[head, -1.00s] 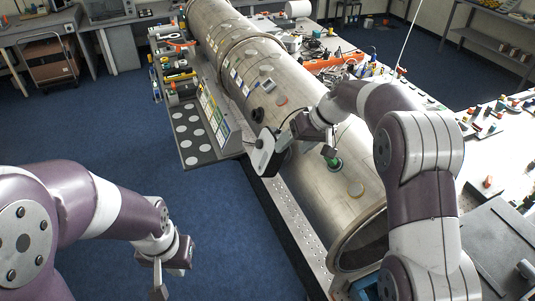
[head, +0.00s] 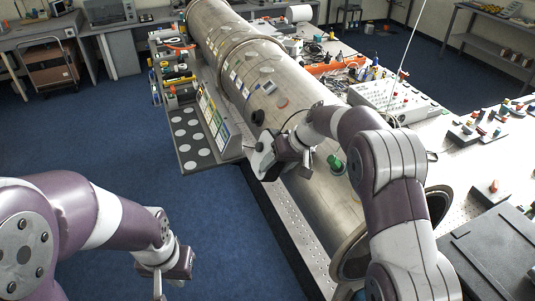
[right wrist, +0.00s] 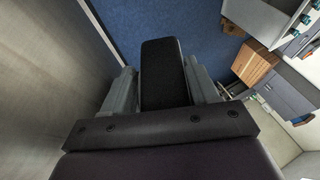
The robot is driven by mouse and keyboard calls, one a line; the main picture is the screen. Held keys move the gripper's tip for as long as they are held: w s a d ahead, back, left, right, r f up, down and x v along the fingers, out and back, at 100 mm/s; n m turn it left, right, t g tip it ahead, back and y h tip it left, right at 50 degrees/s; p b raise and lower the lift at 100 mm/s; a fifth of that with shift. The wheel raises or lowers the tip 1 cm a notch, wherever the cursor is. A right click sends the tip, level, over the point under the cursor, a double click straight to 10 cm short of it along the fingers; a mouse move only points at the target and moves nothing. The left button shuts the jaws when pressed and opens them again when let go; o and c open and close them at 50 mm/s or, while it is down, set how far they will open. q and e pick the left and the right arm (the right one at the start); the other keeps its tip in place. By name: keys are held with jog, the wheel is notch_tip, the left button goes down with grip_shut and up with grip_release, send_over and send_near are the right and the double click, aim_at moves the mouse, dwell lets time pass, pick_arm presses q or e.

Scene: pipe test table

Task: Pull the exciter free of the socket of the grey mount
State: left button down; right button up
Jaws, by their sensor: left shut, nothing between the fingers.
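My right gripper (head: 290,158) is at the left flank of the big metal pipe, pointing left. In the right wrist view a black block, which I take for the exciter (right wrist: 163,75), lies between the two grey fingers, which look closed on it. In the head view a pale-faced grey device (head: 264,160) with a dark side sits at the gripper's tip. I cannot tell which part of it is the grey mount, and the socket is hidden. My left gripper (head: 158,287) is shut and empty, low over the floor, far from the pipe.
The metal pipe (head: 318,200) fills the middle, with a green-topped fitting (head: 336,163) on it beside my right arm. A dark shelf (head: 192,150) with pale discs juts out on the left. The blue floor is clear around my left arm.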

jog(key=shift+r, duration=0.1)
jog(key=c, duration=0.4)
jog(key=shift+o, duration=0.2)
jog(key=shift+a+r, duration=0.1)
jog(key=shift+s+a+r, duration=0.1)
jog(key=shift+a, duration=0.05)
jog(key=shift+s+a+r, duration=0.25)
jog(key=shift+s+a, duration=0.05)
jog(key=shift+a, duration=0.2)
jog(key=shift+s+a+r, duration=0.2)
jog(key=shift+s+a, duration=0.1)
jog(key=shift+a, duration=0.15)
jog(key=shift+w, duration=0.15)
jog(key=shift+r+p, duration=2.7)
jog(key=shift+r, duration=1.25)
